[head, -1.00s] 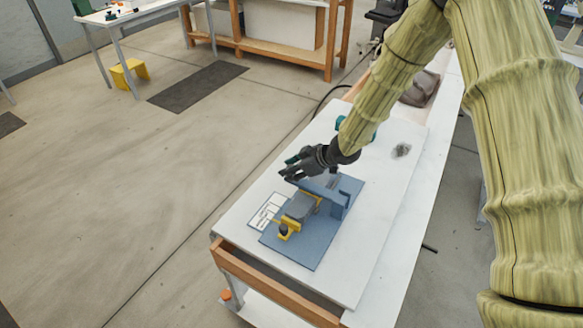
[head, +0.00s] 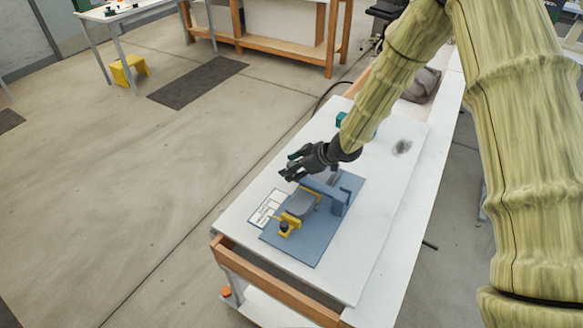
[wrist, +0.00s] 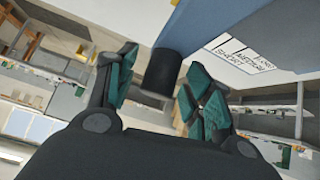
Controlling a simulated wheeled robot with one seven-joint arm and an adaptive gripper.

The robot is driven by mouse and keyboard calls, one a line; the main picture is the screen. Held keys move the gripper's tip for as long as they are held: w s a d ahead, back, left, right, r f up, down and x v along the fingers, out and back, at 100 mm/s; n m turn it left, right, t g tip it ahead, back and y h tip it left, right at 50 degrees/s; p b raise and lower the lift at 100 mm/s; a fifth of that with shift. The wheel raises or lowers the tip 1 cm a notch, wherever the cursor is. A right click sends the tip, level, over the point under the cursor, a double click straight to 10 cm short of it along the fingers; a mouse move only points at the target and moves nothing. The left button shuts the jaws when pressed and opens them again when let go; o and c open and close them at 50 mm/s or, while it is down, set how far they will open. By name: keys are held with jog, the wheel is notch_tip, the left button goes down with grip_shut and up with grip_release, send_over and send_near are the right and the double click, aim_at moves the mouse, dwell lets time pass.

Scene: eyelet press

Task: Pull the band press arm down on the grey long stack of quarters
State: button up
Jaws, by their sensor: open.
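The blue press arm (head: 323,188) stands raised over a blue base plate (head: 318,245) in the head view. In the wrist view the blue arm (wrist: 215,22) carries a dark cylindrical grip (wrist: 162,70) at its end. My gripper (head: 289,168) is open at the free end of the press arm. In the wrist view its green-padded fingers (wrist: 158,92) stand on either side of the dark grip, with gaps visible. The grey stack (head: 301,205) lies below the arm, in a yellow holder (head: 290,220); its separate layers cannot be made out.
A dark knob (head: 284,227) sits at the front of the yellow holder. A printed card (head: 266,207) lies left of the base plate.

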aim_at(312, 181)
jog(key=v, duration=1.1)
jog(key=shift+w+d, duration=0.1)
